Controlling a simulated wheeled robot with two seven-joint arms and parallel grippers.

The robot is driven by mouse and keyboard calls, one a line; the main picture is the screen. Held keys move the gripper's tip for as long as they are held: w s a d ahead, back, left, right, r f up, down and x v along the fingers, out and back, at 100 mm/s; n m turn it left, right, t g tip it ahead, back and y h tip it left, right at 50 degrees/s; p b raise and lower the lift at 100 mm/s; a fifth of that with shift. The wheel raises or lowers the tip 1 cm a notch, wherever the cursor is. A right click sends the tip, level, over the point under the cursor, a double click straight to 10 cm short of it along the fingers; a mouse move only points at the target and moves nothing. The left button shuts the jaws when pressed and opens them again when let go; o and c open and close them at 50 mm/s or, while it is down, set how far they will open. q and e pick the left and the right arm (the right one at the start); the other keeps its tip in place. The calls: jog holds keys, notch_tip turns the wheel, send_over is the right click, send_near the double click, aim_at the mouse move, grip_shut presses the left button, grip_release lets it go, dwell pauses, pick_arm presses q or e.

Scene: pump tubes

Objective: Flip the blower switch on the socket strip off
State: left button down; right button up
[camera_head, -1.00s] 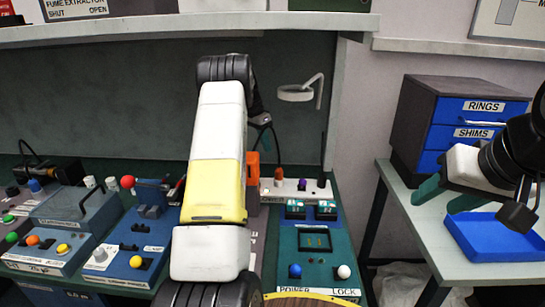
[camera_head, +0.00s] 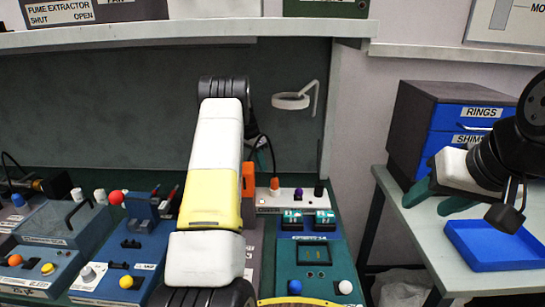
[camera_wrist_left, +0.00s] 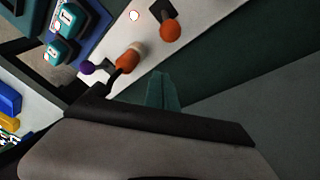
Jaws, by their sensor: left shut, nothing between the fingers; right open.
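The white socket strip (camera_head: 310,207) lies along the back of the bench, right of my left arm. It carries an orange plug (camera_head: 275,184), a purple piece (camera_head: 299,194) and a black piece. In the left wrist view the strip (camera_wrist_left: 215,22) crosses the top, with an orange-tipped lever (camera_wrist_left: 170,30) on a black base, an orange plug (camera_wrist_left: 128,61) and a small lit spot. I cannot read which is the blower switch. My left gripper (camera_wrist_left: 163,90) is shut and empty beside the strip; the arm hides it in the head view. My right gripper (camera_head: 438,197) is open and empty over the side table.
Blue and teal control boxes (camera_head: 130,258) crowd the bench left of my arm. A teal panel (camera_head: 310,268) with a blue and a white button stands in front of the strip. A ring lamp (camera_head: 290,100) hangs above. A blue tray (camera_head: 495,245) and drawer unit (camera_head: 420,125) are at right.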

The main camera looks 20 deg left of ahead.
pick_arm(q)
jog(key=x, duration=0.4)
jog(key=shift+s+a, duration=0.95)
jog(key=shift+s, duration=0.25)
jog(key=shift+s+a, duration=0.3)
jog(key=shift+s+d+r, duration=0.1)
jog(key=shift+s+r, duration=0.15)
jog(key=shift+s, duration=0.2)
jog(key=shift+s+d+r, duration=0.1)
jog(key=shift+s+r, duration=0.1)
jog(key=shift+s, duration=0.45)
jog(key=shift+s+d, duration=0.2)
jog(key=shift+s, duration=0.95)
jog(key=shift+w+r, duration=0.1)
jog(key=shift+r, duration=0.1)
